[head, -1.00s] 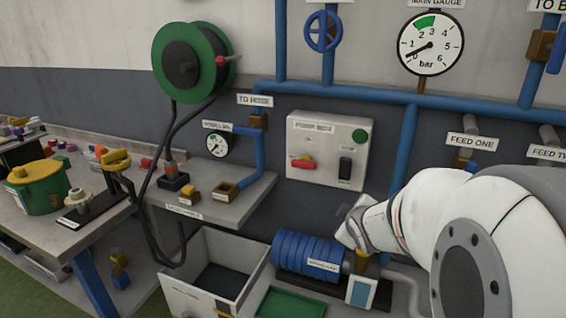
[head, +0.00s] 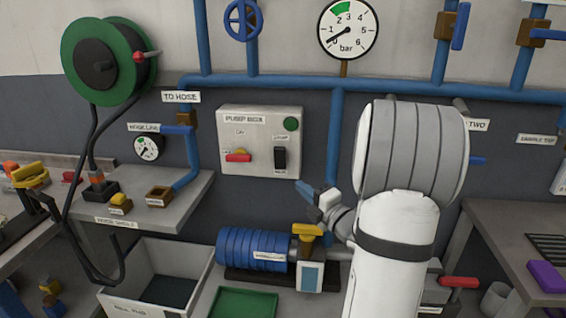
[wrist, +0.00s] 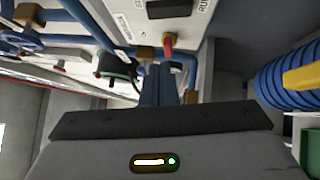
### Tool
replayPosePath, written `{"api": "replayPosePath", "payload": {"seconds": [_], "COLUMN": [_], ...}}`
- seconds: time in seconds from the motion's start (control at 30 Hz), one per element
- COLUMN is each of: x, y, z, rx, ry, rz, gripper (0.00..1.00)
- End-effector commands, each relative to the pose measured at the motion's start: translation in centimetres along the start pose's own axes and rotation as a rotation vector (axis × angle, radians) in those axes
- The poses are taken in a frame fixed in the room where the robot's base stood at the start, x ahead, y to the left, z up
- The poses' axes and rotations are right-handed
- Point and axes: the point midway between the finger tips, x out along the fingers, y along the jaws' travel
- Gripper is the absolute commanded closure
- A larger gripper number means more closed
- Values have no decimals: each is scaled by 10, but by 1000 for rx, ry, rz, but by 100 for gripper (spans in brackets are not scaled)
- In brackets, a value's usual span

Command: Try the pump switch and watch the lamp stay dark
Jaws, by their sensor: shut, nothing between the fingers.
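The pump box (head: 262,112) is a pale wall box with a red switch handle (head: 238,156), a black rocker switch (head: 280,158) and a round green lamp (head: 291,124). The lamp is dull green with no visible glow. My gripper (head: 304,190) is below and right of the rocker, apart from the box, its blue fingers pointing up-left. In the wrist view the fingers (wrist: 160,85) are together and empty. The box (wrist: 140,12) and part of the black rocker (wrist: 170,8) show at that view's top edge.
The blue pump (head: 253,248) with a yellow handle (head: 307,230) sits below the box. A vertical blue pipe (head: 337,130) runs right of the box. The hose shelf (head: 180,215) juts out at left. A pressure gauge (head: 348,30) hangs above.

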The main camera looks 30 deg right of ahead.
Motion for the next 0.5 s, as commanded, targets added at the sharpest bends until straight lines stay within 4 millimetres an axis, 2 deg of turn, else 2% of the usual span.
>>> {"api": "replayPosePath", "payload": {"seconds": [0.17, 0.27, 0.5], "x": [4, 15, 64], "y": [0, 1, 2], "z": [0, 0, 0], "rx": [1, 1, 2], "ry": [1, 1, 3], "rz": [-1, -1, -1], "gripper": [100, 100, 100]}}
